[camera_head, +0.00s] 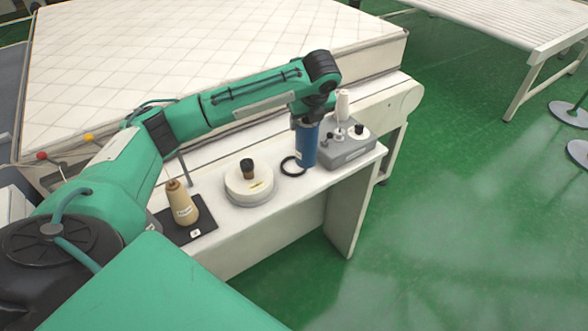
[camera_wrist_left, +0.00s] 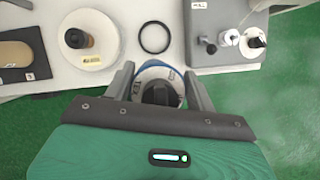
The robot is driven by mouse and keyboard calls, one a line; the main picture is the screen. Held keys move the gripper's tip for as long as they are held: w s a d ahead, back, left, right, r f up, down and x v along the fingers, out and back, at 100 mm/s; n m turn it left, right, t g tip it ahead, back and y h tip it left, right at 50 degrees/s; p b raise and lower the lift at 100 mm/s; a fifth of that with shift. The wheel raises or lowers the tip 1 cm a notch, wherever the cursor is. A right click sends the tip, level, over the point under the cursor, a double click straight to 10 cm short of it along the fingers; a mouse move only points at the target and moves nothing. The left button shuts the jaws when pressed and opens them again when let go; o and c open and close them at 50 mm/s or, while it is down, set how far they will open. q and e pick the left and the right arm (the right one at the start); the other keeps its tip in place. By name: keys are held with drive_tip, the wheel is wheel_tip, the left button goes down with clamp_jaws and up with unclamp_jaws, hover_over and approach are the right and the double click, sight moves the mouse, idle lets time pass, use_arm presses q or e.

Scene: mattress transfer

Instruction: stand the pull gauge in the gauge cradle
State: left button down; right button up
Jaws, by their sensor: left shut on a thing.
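My left gripper (camera_head: 308,117) points down and is shut on a blue cylinder (camera_head: 306,147), which I take to be the pull gauge. In the left wrist view its white top with a black knob (camera_wrist_left: 158,91) sits between the fingers (camera_wrist_left: 160,82). It looks upright; I cannot tell whether its base touches the table. A flat black ring (camera_head: 292,166), possibly the gauge cradle, lies just left of it, partly covered in the head view. The ring shows whole in the left wrist view (camera_wrist_left: 142,42). My right gripper is not in view.
A grey box (camera_head: 345,155) with a white cone and knobs stands right of the cylinder. A white round base (camera_head: 249,196) with a dark-capped piece is left. A mattress (camera_head: 190,50) lies behind.

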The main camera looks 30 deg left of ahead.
use_arm(q)
drive_tip(key=w+a+r+m+t+h+b, duration=0.1)
drive_tip(key=w+a+r+m+h, duration=0.15)
drive_tip(key=r+m, duration=0.2)
drive_tip(key=w+a+r+m+t+h, duration=0.1)
drive_tip(key=w+a+r+m, duration=0.1)
drive_tip(key=a+r+m, duration=0.25)
wheel_tip(320, 180, down, 19)
drive_tip(key=p, duration=0.4)
drive_tip(key=shift+d+p, duration=0.2)
drive_tip(key=shift+p, duration=0.2)
drive_tip(key=shift+f+y, duration=0.1)
drive_tip(key=shift+y, duration=0.15)
drive_tip(key=shift+c, duration=2.4)
unclamp_jaws()
drive_tip(key=shift+f, duration=0.1)
